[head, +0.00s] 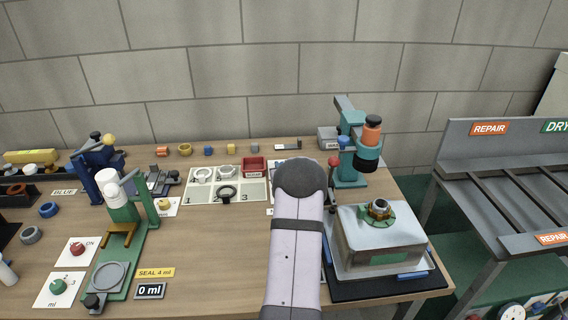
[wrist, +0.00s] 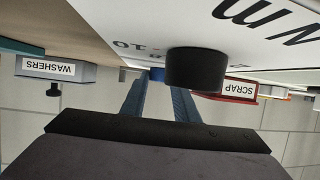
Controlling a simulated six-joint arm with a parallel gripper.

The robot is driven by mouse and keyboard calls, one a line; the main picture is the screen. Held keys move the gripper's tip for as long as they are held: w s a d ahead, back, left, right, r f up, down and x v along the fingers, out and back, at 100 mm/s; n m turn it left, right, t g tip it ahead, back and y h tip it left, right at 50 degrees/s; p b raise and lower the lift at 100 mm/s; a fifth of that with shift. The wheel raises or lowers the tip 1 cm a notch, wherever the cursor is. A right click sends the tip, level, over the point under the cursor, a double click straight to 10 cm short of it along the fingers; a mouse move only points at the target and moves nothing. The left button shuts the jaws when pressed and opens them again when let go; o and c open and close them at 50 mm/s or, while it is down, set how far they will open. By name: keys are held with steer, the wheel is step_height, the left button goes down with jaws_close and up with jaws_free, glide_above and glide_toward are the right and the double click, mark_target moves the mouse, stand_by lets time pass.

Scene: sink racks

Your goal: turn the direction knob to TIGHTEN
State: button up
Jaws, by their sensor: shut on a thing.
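In the wrist view my gripper (wrist: 158,88) has its two blue fingers pointing at a white panel (wrist: 240,25) printed with "N m" and "10". A small blue piece (wrist: 157,74) shows between the fingertips, and my gripper is shut on it. It appears to be the direction knob, but its pointer and any TIGHTEN marking are not visible. A black round knob (wrist: 195,68) stands out from the panel and hides the tip of the right finger. In the head view my arm covers the gripper and most of that panel.
A red SCRAP tray (head: 254,166) stands left of my arm, and it also shows in the wrist view (wrist: 238,90). A teal press (head: 350,150) and a grey block with a green-flanged fitting (head: 379,210) stand right. A WASHERS box (wrist: 55,68) shows in the wrist view.

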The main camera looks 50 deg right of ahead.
steer(key=shift+r, duration=0.1)
steer(key=o, duration=1.1)
steer(key=shift+c, duration=0.2)
steer(key=shift+s, duration=0.1)
steer(key=shift+b+v, duration=0.55)
steer(key=shift+v, duration=3.05)
